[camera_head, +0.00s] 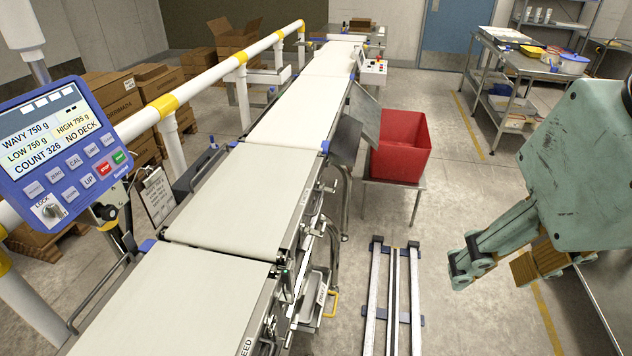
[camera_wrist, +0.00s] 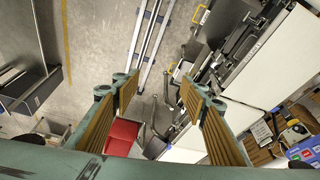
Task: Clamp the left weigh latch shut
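The checkweigher belt line (camera_head: 247,190) runs away from me through the middle of the head view, with metal fittings along its right side. A yellow handle (camera_head: 331,304) sticks out low on that side; two yellow handles show in the wrist view, one near the top (camera_wrist: 199,14) and one lower (camera_wrist: 171,67). I cannot tell which fitting is the left weigh latch or whether it is shut. My gripper (camera_head: 502,266) is open and empty, right of the belt and apart from it. Its two ribbed fingers stand wide apart in the wrist view (camera_wrist: 158,88).
A blue control panel (camera_head: 62,150) reading "NO DECK" stands at left. A red bin (camera_head: 402,147) stands right of the belt. Floor rails (camera_head: 392,290) lie between belt and gripper. A metal table (camera_head: 497,62) stands back right. A white guard rail (camera_head: 205,72) runs left of the belt.

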